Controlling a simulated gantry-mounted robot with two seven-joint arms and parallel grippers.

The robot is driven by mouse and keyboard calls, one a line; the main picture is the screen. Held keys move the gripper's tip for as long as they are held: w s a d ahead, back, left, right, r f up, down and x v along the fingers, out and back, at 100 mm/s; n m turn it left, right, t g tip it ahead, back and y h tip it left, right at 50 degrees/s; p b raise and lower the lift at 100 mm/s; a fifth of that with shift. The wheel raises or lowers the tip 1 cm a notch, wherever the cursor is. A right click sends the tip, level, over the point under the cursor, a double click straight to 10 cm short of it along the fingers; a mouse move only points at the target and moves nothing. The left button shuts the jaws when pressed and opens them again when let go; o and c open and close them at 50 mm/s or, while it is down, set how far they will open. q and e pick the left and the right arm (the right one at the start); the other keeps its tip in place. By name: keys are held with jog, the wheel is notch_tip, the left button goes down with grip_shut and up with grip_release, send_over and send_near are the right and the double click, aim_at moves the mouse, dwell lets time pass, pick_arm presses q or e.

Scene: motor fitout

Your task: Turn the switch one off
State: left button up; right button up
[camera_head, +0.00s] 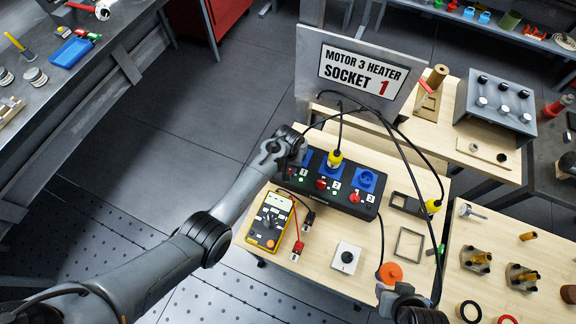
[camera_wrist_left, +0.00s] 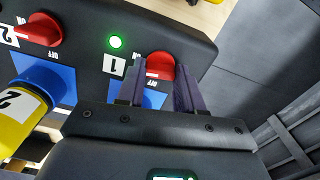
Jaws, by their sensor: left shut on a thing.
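The black socket box (camera_head: 336,183) stands on the wooden table with blue sockets and red rotary switches. Switch one (camera_wrist_left: 160,66) is a red knob beside the label 1 (camera_wrist_left: 113,64). A green lamp (camera_wrist_left: 115,42) near it is lit. My left gripper (camera_wrist_left: 160,82) has one finger on each side of this knob and is shut on it; in the head view my left gripper (camera_head: 294,150) covers the box's left end. An OFF mark shows by the knob. My right gripper (camera_head: 392,296) is at the bottom edge of the head view, its fingers not clear.
A yellow plug (camera_head: 335,158) sits in socket 2; another yellow plug (camera_head: 433,206) hangs on a black cable at the right. A yellow multimeter (camera_head: 269,221), a white switch plate (camera_head: 345,257) and an orange disc (camera_head: 390,273) are in front. A sign (camera_head: 361,68) stands behind.

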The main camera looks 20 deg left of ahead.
pick_arm(q)
jog(key=n+p, duration=0.1)
jog(key=n, duration=0.2)
jog(key=shift+n, duration=0.3)
jog(key=n+p, duration=0.1)
jog(key=n, duration=0.2)
jog(key=shift+n, duration=0.3)
jog(key=n, duration=0.4)
jog(key=shift+n, duration=0.3)
jog(key=n+b, duration=0.1)
jog(key=n, duration=0.3)
jog(key=shift+n, duration=0.3)
jog(key=o, duration=1)
jog(key=shift+o, duration=0.2)
